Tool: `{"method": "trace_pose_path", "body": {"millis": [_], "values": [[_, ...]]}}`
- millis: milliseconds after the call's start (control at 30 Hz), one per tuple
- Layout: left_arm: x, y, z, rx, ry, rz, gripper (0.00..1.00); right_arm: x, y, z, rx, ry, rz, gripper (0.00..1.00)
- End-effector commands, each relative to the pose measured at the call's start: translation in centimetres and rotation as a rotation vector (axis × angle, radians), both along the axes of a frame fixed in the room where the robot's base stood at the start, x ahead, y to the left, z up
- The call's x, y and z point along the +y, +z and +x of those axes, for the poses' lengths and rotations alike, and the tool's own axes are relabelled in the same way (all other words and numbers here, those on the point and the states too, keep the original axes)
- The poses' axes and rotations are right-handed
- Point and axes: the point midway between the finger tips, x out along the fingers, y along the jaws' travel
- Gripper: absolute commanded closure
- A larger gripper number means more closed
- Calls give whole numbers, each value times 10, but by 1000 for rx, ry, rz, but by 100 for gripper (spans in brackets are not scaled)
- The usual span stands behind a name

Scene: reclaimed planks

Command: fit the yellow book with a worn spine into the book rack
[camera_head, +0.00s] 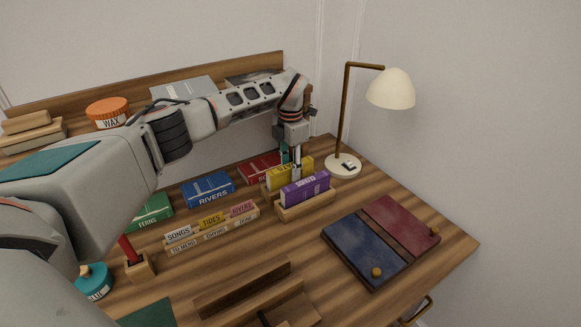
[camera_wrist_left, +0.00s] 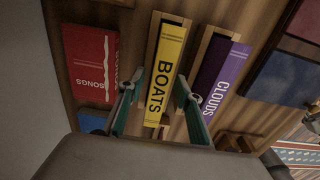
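The yellow book (camera_head: 277,180), lettered BOATS in the left wrist view (camera_wrist_left: 167,62), stands spine up in a wooden slot of the book rack (camera_head: 308,208). The purple book (camera_head: 312,186), lettered CLOUDS, stands in the slot beside it. My left gripper (camera_head: 291,162) is over the yellow book. In the left wrist view its fingers (camera_wrist_left: 160,80) are spread on either side of the spine, with a gap on the left; contact on the right is unclear. The book's lower part is hidden by the rack. My right gripper is not in view.
A lamp (camera_head: 343,165) stands right of the rack. A blue RIVERS book (camera_head: 208,189) and a red book (camera_head: 258,167) lie to the left. A small labelled rack (camera_head: 212,234) is in front. Blue and dark red covers (camera_head: 365,250) lie on the right.

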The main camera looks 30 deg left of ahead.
Motion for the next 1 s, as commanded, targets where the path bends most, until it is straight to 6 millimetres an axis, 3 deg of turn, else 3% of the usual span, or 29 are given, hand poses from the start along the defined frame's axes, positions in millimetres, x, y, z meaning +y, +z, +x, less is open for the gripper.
{"method": "trace_pose_path", "body": {"millis": [200, 333, 733, 1000], "values": [[0, 1, 0, 0, 0, 0, 66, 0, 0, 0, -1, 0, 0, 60], [0, 13, 1, -4, 0, 0, 66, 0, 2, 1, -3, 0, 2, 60], [0, 91, 1, -4, 0, 1, 66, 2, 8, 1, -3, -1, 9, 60], [0, 121, 0, -1, 0, -1, 66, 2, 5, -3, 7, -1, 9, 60]]}}
